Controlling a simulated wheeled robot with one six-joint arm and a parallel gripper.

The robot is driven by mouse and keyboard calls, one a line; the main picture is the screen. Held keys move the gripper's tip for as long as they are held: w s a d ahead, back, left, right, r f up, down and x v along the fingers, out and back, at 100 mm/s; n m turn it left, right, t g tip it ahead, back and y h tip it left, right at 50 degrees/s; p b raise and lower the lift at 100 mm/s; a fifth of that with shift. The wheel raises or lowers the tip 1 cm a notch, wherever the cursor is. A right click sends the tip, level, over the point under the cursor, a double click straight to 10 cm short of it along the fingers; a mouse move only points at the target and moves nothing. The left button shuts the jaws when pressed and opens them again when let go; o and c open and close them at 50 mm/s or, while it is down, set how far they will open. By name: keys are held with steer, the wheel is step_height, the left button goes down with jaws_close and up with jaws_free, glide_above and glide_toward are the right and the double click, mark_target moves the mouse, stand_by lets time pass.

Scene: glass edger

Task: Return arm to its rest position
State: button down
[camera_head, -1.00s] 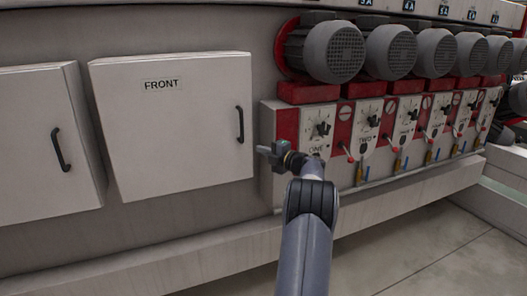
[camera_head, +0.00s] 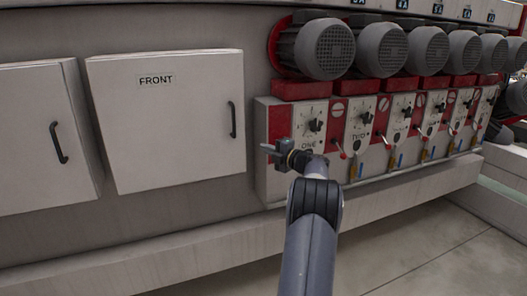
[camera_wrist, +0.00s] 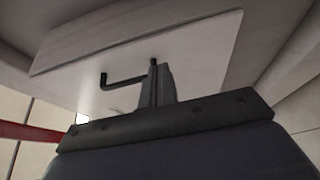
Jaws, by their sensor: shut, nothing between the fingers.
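My gripper (camera_head: 268,149) is at the end of my grey arm, in front of the left end of the control panel marked ONE (camera_head: 311,126). Its fingers point left, toward the cabinet door marked FRONT (camera_head: 170,120). The fingers are shut and hold nothing. In the wrist view my gripper (camera_wrist: 154,68) points at a pale door panel (camera_wrist: 200,50) with a dark bent handle (camera_wrist: 120,83). The fingers overlap the panel in that view. I cannot tell the exact gap to it.
A row of grey motors (camera_head: 325,50) stands above the red and white control panels, which carry knobs and small levers (camera_head: 342,152). Another cabinet door (camera_head: 40,135) is at the far left. A long ledge (camera_head: 130,250) runs below. The floor (camera_head: 430,250) at lower right is clear.

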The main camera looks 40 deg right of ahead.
steer(key=s+d, duration=0.4)
steer(key=d, duration=0.2)
stand_by(0.3)
